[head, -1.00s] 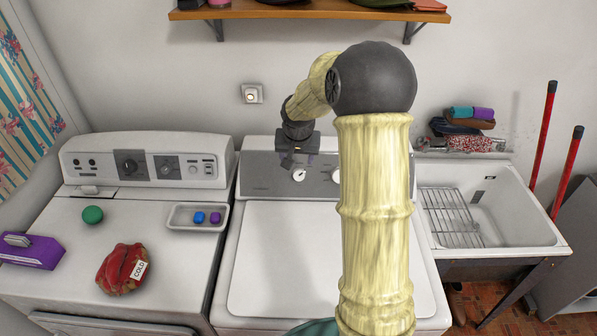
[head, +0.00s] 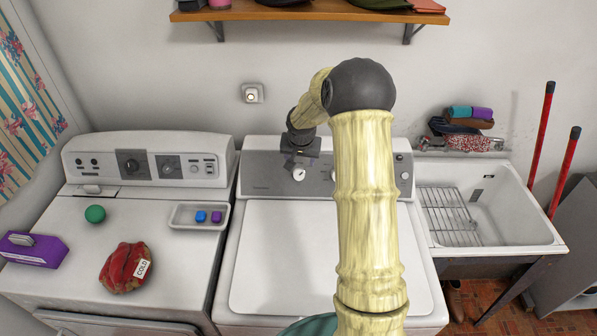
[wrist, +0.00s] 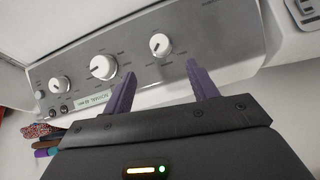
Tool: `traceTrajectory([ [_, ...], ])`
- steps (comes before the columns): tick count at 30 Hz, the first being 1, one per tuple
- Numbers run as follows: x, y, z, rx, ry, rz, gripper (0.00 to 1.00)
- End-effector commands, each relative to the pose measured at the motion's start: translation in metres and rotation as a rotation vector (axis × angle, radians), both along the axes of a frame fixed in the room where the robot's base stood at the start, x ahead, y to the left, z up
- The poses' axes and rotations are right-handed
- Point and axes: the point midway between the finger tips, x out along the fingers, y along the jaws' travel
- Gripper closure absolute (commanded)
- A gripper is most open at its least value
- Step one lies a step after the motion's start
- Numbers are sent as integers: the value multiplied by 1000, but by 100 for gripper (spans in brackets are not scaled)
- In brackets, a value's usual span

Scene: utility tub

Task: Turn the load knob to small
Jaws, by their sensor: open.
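The washer's control panel (head: 260,178) carries white round knobs. One knob (head: 299,175) shows just below my gripper (head: 299,160) in the head view; my arm hides part of the panel to its right. In the wrist view three white knobs show: a near one (wrist: 161,45), a larger middle one (wrist: 103,67) and a far one (wrist: 60,84). Their printed labels are too small to read, so I cannot tell which is the load knob. My gripper (wrist: 160,74) is open and empty, its purple fingers apart, with the near knob just beyond the fingertips, not between them.
A dryer (head: 150,215) stands left with a tray (head: 186,226), a green ball (head: 95,214), a red bag (head: 124,268) and a purple box (head: 32,250). A sink (head: 510,215) stands right. A wooden shelf (head: 320,12) hangs above. The washer lid is clear.

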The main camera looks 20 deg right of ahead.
Motion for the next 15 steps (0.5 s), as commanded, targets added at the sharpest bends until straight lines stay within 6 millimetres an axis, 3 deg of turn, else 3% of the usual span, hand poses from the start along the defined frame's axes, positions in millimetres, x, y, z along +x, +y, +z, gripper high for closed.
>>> traceTrajectory([
  [15,27,-8,-68,0,3,1,42],
])
